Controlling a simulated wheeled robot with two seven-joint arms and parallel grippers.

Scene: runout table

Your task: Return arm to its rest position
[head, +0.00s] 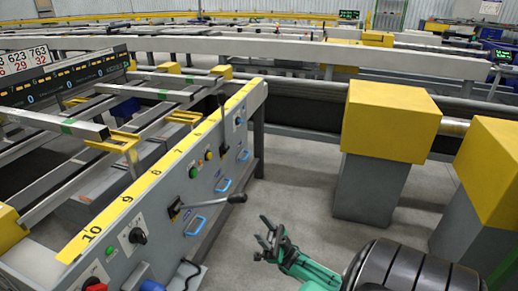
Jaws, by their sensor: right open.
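My right arm comes in from the bottom right, with a dark ribbed link and a green forearm. My right gripper (264,239) is at the lower middle, with its dark fingers apart and nothing seen between them. It is over the grey floor, to the right of the grey control panel (165,212), and appears apart from it. A lever (213,201) with a black knob sticks out of the panel towards the right, above and left of the gripper in the picture. My left gripper is not in view.
The panel has a yellow numbered strip (152,178), buttons and blue handles. Yellow-topped grey posts, one nearer the middle (388,122) and one at the right edge (492,165), stand right of the gripper. Bare floor (300,185) lies between panel and posts. Long rails cross behind.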

